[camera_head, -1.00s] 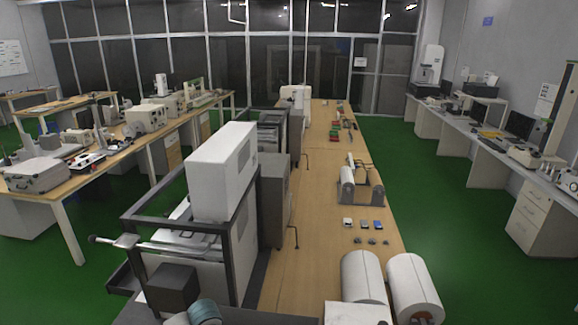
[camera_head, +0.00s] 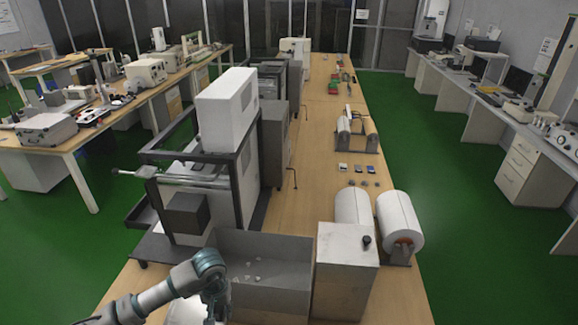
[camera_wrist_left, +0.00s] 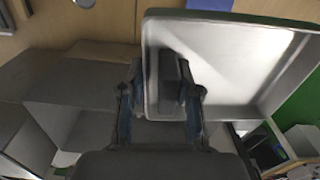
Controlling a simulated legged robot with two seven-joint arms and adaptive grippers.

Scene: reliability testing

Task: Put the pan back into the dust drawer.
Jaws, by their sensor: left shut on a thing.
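My left gripper (camera_head: 217,302) is low in the head view, in front of an open grey box (camera_head: 285,290) that looks like the dust drawer. A few pale bits lie inside the box. In the left wrist view the left gripper (camera_wrist_left: 160,105) is shut on the dark handle (camera_wrist_left: 168,70) of a pale, shallow, rimmed pan (camera_wrist_left: 225,60). The pan reaches up and right from the fingers and appears tilted. In the head view only a pale part of the pan (camera_head: 186,311) shows, below my arm. Grey box walls (camera_wrist_left: 85,75) stand left of the pan in the wrist view. My right gripper is not seen.
A white-topped cabinet (camera_head: 345,245) with a black knob stands right of the open box. Two white rolls (camera_head: 400,217) lie behind it. A dark-framed machine (camera_head: 225,165) stands behind the box. The wooden table (camera_head: 395,295) is clear at the front right.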

